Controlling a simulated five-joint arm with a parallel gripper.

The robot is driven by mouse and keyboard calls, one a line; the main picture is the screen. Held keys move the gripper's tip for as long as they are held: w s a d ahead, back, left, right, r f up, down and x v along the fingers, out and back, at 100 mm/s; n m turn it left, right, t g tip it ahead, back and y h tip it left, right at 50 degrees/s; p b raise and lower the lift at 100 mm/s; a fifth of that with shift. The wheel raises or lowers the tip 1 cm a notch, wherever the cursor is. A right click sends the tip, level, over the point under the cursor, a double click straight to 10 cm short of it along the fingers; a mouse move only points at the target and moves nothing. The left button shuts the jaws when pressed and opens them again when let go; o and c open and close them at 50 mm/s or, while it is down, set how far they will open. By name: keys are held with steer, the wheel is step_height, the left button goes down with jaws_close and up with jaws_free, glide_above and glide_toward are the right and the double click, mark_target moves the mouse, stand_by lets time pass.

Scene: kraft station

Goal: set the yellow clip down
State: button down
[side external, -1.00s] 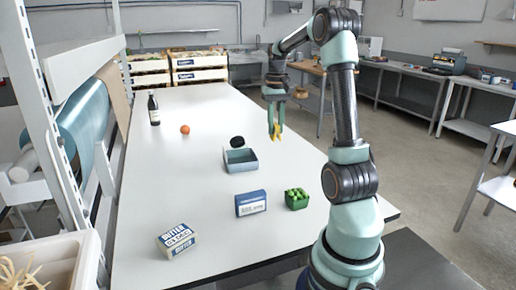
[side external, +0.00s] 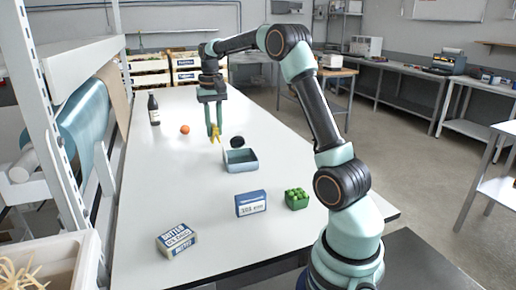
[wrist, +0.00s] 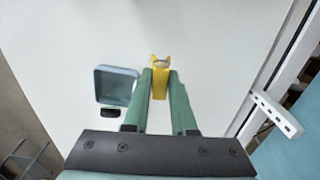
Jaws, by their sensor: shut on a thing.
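The yellow clip (side external: 215,132) is held between the fingertips of my gripper (side external: 214,128), over the far half of the white table (side external: 190,205). In the wrist view the yellow clip (wrist: 160,78) sits between the two green fingers of my gripper (wrist: 161,80), which are shut on it. The fingers point down. I cannot tell for sure whether the clip touches the table or hangs a little above it.
A blue-grey open bin (side external: 240,160) and a dark round item (side external: 237,141) are just right of the clip. An orange (side external: 185,129) and a dark bottle (side external: 154,109) stand to the left. Butter boxes (side external: 176,241), a blue box (side external: 251,203) and a green punnet (side external: 297,198) are nearer.

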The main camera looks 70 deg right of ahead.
step_height(320, 180, down, 18)
steer(key=shift+r, duration=0.1)
stand_by(0.4)
steer(key=c, duration=0.7)
jaws_free()
steer(key=shift+c, duration=0.2)
step_height(320, 180, up, 12)
steer(key=s+a+r+n+t, duration=0.1)
steer(key=a+r+n, duration=0.1)
steer(key=a+r, duration=0.35)
steer(key=s+a+r+n+t, duration=0.1)
steer(key=s+a+n+t, duration=0.1)
steer(key=s+a, duration=0.4)
steer(key=s+a+r+n+t, duration=0.1)
steer(key=s+a+n, duration=0.4)
steer(key=a, duration=0.7)
steer(key=shift+s+a+r+t, duration=0.25)
steer(key=shift+s+t, duration=0.55)
steer(key=shift+s, duration=0.2)
